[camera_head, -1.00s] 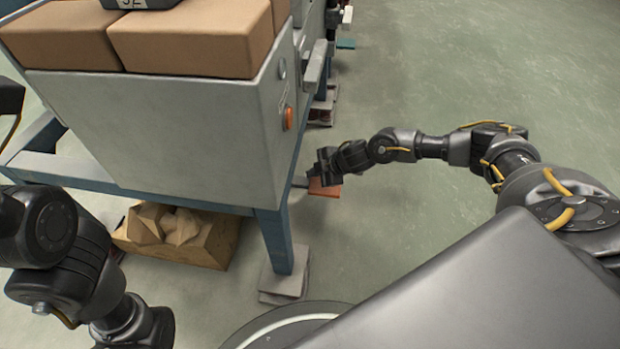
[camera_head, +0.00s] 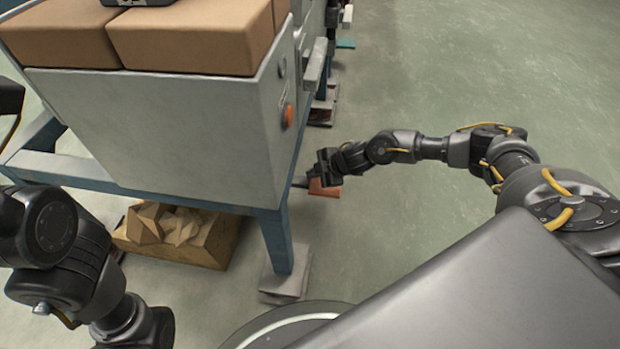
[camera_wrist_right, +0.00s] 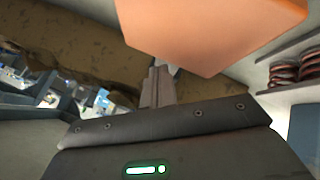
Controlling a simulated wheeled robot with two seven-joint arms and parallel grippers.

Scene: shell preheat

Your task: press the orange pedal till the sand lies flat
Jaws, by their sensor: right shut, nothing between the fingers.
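The orange pedal (camera_head: 325,188) is low at the floor, just right of the bench frame in the head view. It also shows large at the top of the right wrist view (camera_wrist_right: 215,35). My right gripper (camera_head: 322,165) is shut and empty close above the pedal; whether it touches is unclear. Its fingers (camera_wrist_right: 159,88) show in the wrist view, with the pedal beside them. Lumpy, peaked brown sand (camera_head: 172,224) lies in a box (camera_head: 205,249) under the bench; its surface is uneven. My left arm shows at the left edge, but its gripper cannot be made out.
A grey metal housing (camera_head: 165,130) with brown blocks on top stands on a blue frame (camera_head: 277,240). A small orange button (camera_head: 287,116) is on its side. The frame's leg stands on a floor plate (camera_head: 285,285). Open green floor lies to the right.

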